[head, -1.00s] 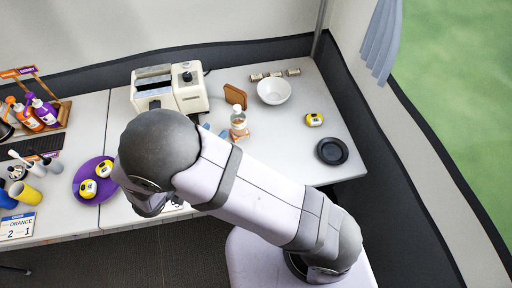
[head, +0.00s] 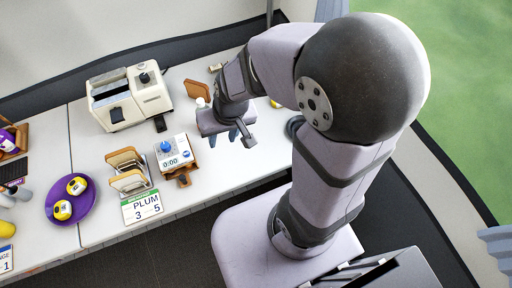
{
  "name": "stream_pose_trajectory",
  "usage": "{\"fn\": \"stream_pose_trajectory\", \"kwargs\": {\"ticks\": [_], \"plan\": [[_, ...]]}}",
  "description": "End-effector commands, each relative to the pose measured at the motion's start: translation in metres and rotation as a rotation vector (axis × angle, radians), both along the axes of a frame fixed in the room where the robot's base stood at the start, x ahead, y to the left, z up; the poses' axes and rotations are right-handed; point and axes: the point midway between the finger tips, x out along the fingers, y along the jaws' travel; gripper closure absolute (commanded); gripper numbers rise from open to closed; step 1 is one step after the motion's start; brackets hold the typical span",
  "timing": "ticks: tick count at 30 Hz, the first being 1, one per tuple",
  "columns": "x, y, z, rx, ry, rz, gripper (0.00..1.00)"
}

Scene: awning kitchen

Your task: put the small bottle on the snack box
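A small white shape (head: 200,102), which looks like the top of the small bottle, shows just left of my gripper; my arm hides the rest. In the earlier head view the bottle stands upright on the counter, clear with a white top and an orange patch low on it. My gripper (head: 230,138) points down low over the counter, close to the bottle. Bluish finger parts show under it, but whether they are open or hold anything is unclear. I cannot pick out the snack box with certainty.
A white device reading 0:00 (head: 173,153) stands left of my gripper, beside a wooden rack (head: 128,172) and a PLUM sign (head: 142,206). Behind are a toaster (head: 127,98) and a brown board (head: 196,89). A purple plate (head: 71,215) with yellow items lies further left.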

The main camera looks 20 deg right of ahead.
Motion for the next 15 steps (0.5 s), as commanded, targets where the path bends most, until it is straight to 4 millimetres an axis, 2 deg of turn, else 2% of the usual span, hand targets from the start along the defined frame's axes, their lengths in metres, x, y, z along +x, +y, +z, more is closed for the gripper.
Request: {"fn": "stream_pose_trajectory", "kwargs": {"ticks": [1, 3, 6, 9, 15], "plan": [[-0.016, -0.017, 0.001, -0.029, 0.043, 0.002, 0.65], [-0.038, -0.036, 0.002, -0.069, 0.105, 0.013, 0.65], [-0.059, -0.055, 0.004, -0.109, 0.165, 0.02, 0.65], [-0.069, -0.064, 0.004, -0.13, 0.197, 0.023, 0.65], [-0.072, -0.066, 0.005, -0.136, 0.205, 0.025, 0.65]]}}
